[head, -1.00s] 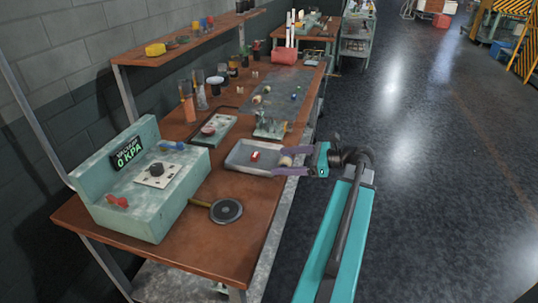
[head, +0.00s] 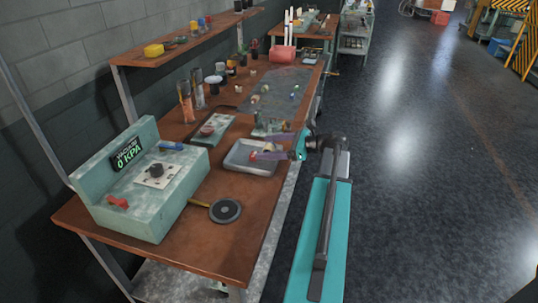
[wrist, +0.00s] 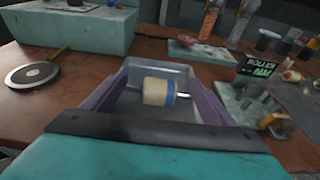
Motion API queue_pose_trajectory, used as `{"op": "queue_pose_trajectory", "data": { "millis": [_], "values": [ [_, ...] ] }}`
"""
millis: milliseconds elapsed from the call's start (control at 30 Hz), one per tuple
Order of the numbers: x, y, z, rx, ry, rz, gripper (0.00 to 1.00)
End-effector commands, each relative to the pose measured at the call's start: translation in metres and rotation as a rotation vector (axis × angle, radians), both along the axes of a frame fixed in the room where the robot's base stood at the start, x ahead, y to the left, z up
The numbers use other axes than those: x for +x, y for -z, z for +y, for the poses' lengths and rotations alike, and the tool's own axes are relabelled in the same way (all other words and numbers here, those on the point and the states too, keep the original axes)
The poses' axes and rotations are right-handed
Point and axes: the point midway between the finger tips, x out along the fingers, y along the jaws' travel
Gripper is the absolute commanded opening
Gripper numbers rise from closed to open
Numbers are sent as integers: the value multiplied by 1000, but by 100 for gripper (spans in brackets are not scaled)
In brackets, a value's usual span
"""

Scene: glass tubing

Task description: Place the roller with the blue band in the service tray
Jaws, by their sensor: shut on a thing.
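The roller with the blue band (wrist: 158,92) is a short cream cylinder with a blue ring and a metal axle end on its right. In the wrist view it lies crosswise between the purple fingers of my gripper (wrist: 160,82), which is shut on it. The grey service tray (wrist: 177,67) shows just behind and below the roller. In the head view my gripper (head: 272,149) reaches from the right over the tray (head: 248,172). The roller is hard to make out there, and its height above the tray floor is unclear.
A small red item (head: 253,156) shows at the tray. The green vacuum box (head: 150,190) and a round black disc (head: 225,211) are at the left and front. A green fixture (head: 268,126) stands just behind the tray.

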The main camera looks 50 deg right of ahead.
Motion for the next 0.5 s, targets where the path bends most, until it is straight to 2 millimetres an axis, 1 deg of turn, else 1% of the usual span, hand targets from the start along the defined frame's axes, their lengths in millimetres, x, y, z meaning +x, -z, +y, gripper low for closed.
{"op": "queue_pose_trajectory", "data": {
  "millis": [133,233,500],
  "values": [
    [0,1,0,0,-1,0,55],
    [0,5,0,0,-1,0,55],
    [0,29,0,1,-2,1,55]
  ]
}}
